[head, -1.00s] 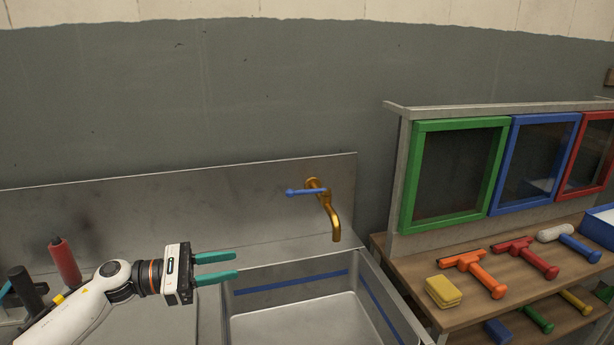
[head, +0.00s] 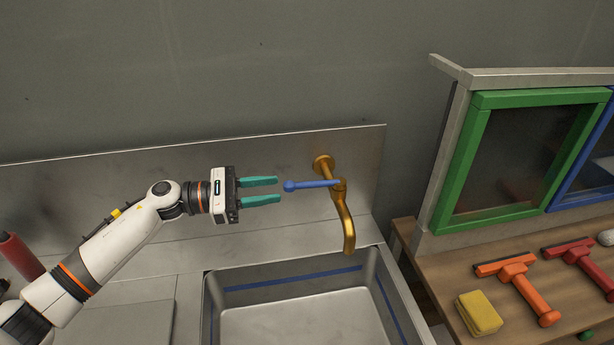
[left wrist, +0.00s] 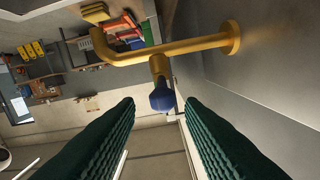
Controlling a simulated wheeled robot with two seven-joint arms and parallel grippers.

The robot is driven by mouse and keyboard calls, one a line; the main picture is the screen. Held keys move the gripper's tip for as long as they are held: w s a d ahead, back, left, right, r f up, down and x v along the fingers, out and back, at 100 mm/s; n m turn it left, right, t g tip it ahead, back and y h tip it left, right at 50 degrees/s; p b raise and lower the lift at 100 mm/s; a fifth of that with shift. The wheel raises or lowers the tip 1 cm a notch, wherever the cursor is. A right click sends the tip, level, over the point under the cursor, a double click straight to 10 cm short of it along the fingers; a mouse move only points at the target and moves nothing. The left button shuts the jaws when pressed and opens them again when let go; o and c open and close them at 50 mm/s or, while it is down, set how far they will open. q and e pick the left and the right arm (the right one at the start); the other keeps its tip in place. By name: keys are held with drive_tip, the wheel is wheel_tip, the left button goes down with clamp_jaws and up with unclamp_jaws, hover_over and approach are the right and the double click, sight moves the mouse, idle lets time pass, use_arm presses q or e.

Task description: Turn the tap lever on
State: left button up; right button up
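A brass tap (head: 346,215) comes out of the metal splashback above the sink, its spout bent down. Its blue lever (head: 312,184) points left from the tap, with a rounded end. My left gripper (head: 279,190) is open, its two teal fingers pointing right at the lever's end, with a small gap between them and the lever. In the left wrist view the lever's blue end (left wrist: 162,97) lies ahead, between and beyond the open fingers (left wrist: 160,110), and the brass tap (left wrist: 180,48) runs across above it. My right gripper is in neither view.
The sink basin (head: 212,310) lies below the tap. At right, a wooden shelf (head: 440,265) carries a yellow sponge (head: 479,312) and orange (head: 520,284) and red squeegees (head: 585,262), under a green-framed pane (head: 449,160). A red bottle-like object (head: 20,257) stands at far left.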

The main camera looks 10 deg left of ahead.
sight(295, 186)
use_arm(q)
drive_tip(key=p+x, duration=0.2)
drive_tip(key=x, duration=0.5)
drive_tip(key=shift+w+d+r+p, duration=0.1)
drive_tip(key=shift+w+d+p, duration=0.15)
drive_tip(key=shift+d+p, duration=0.05)
drive_tip(key=shift+w+d, duration=0.1)
drive_tip(key=shift+d, duration=0.3)
clamp_jaws()
